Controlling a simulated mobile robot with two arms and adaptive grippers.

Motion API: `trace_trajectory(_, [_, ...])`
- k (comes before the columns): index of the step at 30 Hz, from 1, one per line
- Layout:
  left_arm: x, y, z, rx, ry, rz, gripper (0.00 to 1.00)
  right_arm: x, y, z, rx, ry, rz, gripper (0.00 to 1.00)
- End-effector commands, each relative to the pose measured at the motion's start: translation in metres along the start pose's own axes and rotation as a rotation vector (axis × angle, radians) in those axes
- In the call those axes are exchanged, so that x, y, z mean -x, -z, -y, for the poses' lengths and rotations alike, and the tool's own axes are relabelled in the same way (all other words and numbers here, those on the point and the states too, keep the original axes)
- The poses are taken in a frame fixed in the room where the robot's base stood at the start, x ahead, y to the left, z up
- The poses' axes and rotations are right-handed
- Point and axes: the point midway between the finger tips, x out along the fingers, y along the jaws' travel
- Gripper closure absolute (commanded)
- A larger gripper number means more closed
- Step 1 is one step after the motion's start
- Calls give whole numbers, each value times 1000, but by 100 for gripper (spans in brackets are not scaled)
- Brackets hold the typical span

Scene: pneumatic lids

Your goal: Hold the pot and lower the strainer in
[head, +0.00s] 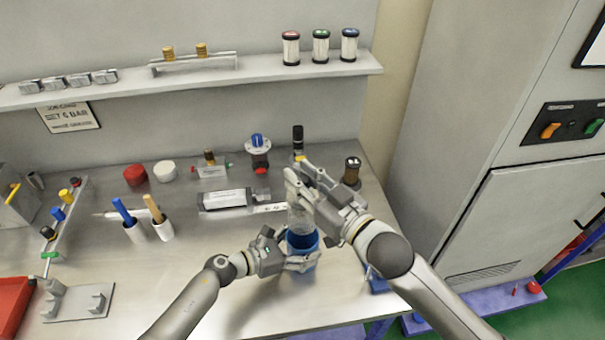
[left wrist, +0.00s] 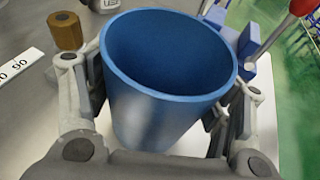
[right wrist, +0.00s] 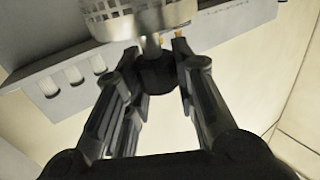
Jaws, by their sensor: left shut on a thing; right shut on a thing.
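The blue pot (head: 303,240) stands on the steel bench near its front edge. My left gripper (head: 286,252) is shut on the pot, its fingers on opposite sides of the wall. In the left wrist view the pot (left wrist: 160,100) is upright and its visible inside is empty. The strainer, a pale perforated metal cylinder (head: 298,216), hangs over the pot's mouth in the head view. My right gripper (head: 303,172) is shut on its dark knob (right wrist: 157,74), below the perforated body (right wrist: 135,18) in the right wrist picture. The gap between strainer and pot is hard to judge.
A grey device (head: 222,199) lies behind the pot to the left. Two handled cups (head: 134,231) stand left. Bare bench lies left of the pot.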

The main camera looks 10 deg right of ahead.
Motion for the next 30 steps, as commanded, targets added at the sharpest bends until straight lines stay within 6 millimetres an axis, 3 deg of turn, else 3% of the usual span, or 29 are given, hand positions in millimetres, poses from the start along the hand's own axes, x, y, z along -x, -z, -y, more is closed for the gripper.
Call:
trace_trajectory(1, [1, 10, 4, 5, 6, -16, 47, 0, -1, 0, -1, 0, -1, 100])
trace_trajectory(18, [1, 10, 4, 5, 6, -16, 47, 0, -36, 0, 0, 0, 0, 100])
trace_trajectory(30, [1, 10, 4, 5, 6, -16, 47, 0, -38, 0, 0, 0, -1, 100])
